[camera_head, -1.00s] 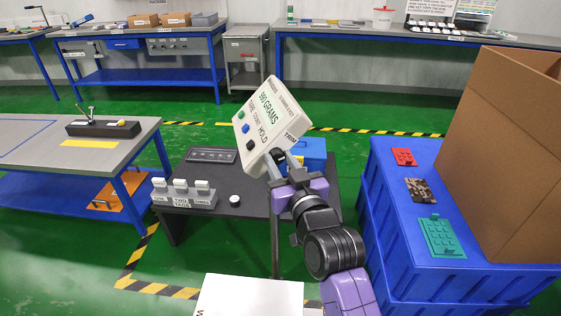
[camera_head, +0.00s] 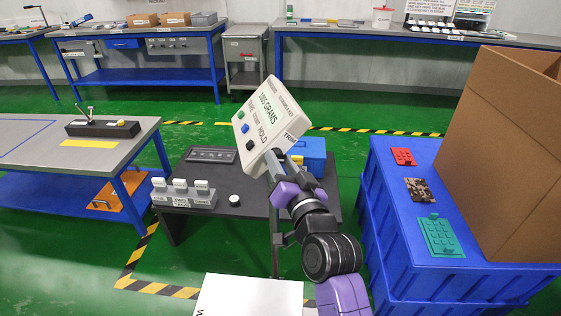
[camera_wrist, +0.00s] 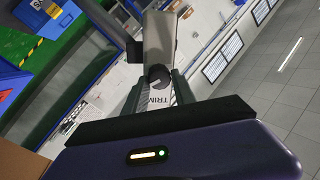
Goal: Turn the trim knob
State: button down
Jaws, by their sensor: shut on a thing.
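The white display box (camera_head: 267,122) stands tilted above the dark table in the head view. It carries a grams readout, green, blue and black buttons, and a TRIM label on its side. The trim knob (camera_wrist: 158,74) is a small dark round knob with a pale mark, seen beside the TRIM label in the wrist view. My gripper (camera_wrist: 159,86) has one finger on each side of the knob and is shut on it. In the head view my gripper (camera_head: 274,164) reaches the box's right side and hides the knob.
A dark table (camera_head: 240,207) below holds a block of several white switches (camera_head: 183,194), a white-topped knob (camera_head: 234,200) and a blue case (camera_head: 313,155). Blue crates (camera_head: 400,235) and a large cardboard box (camera_head: 510,150) stand at the right.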

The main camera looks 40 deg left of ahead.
dwell(0.3)
jog(key=c, duration=1.1)
grip_release()
jog(key=shift+o, duration=0.2)
jog(key=shift+d, duration=0.1)
jog(key=v, duration=0.7)
jog(key=shift+s+d, duration=0.25)
jog(key=shift+d, duration=0.05)
